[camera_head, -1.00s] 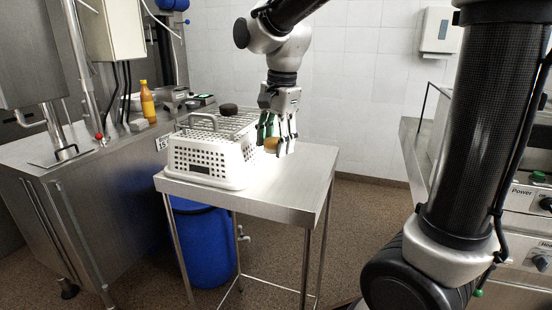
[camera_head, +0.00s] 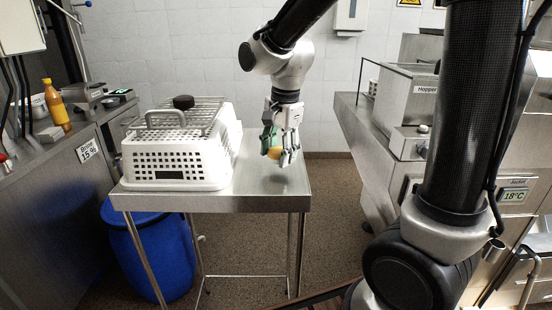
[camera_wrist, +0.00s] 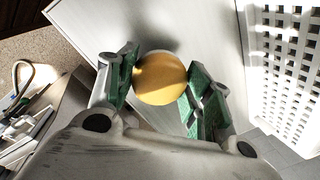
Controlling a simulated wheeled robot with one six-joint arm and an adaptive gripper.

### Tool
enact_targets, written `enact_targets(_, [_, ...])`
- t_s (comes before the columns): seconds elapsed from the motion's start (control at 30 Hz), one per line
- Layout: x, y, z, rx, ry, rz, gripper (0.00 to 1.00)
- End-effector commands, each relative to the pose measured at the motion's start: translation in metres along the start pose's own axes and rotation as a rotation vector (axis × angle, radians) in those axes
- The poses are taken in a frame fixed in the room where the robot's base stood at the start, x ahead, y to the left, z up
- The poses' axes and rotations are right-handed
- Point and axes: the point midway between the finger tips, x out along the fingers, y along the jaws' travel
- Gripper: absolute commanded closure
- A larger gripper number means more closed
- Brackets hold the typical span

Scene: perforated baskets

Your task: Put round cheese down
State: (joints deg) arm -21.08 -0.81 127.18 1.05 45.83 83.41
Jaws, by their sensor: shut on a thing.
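The round cheese is a yellow-orange ball-like piece (camera_head: 275,153) held between the green-padded fingers of my gripper (camera_head: 279,150). In the wrist view the cheese (camera_wrist: 160,78) sits between both fingertips, and the gripper (camera_wrist: 162,88) is shut on it. The metal table (camera_head: 262,190) lies below; in the head view the cheese is over its right part, to the right of the white basket. I cannot tell whether the cheese touches the tabletop.
A white perforated basket (camera_head: 180,165) with a wire rack (camera_head: 205,108) and a dark round item (camera_head: 183,102) on top fills the table's left. The tabletop's front right is bare. A blue barrel (camera_head: 150,250) stands below. A metal machine (camera_head: 375,140) stands at the right.

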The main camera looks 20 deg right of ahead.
Motion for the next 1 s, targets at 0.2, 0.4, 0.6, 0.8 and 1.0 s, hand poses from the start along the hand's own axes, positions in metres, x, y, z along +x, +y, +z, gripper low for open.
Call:
enact_targets(0.2, [0.025, 0.004, 0.0, 0.0, 0.0, 0.002, 0.74])
enact_targets(0.4, [0.025, 0.004, 0.0, 0.0, 0.0, 0.001, 0.74])
enact_targets(0.6, [0.027, 0.004, 0.0, 0.0, 0.0, 0.001, 0.4])
enact_targets(0.8, [0.027, 0.004, 0.0, 0.0, 0.0, 0.001, 0.28])
enact_targets(1.0, [0.026, 0.004, 0.0, 0.0, 0.0, 0.001, 0.28])
